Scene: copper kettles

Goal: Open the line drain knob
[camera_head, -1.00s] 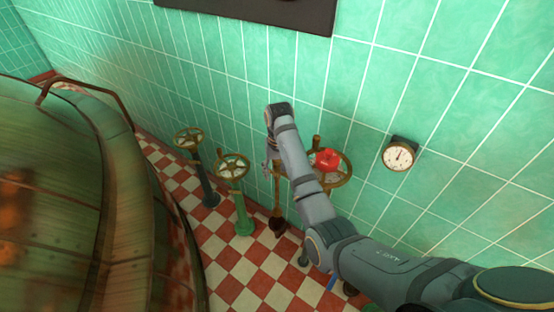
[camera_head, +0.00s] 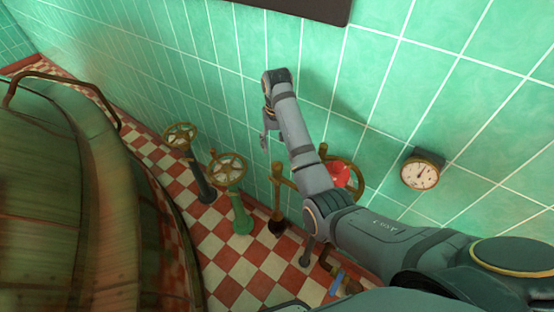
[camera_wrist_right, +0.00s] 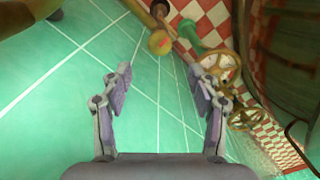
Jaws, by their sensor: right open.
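The frames do not show which fitting is the line drain knob. A short brown post with a brass handle (camera_head: 280,180) stands by the wall; its round brass end (camera_wrist_right: 159,42) shows ahead of the fingers in the right wrist view. My right gripper (camera_head: 265,136) is above and slightly left of this handle in the head view. In the wrist view the right gripper (camera_wrist_right: 160,82) is open, with nothing between its fingers. A brass wheel with a red centre (camera_head: 341,173) is partly hidden behind my right arm. My left gripper is out of view.
A green-post valve wheel (camera_head: 228,169) and a dark-post wheel (camera_head: 180,136) stand to the left. A large copper kettle (camera_head: 50,200) fills the left side. A gauge (camera_head: 421,172) is on the green tiled wall. Checkered floor (camera_head: 235,268) lies between.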

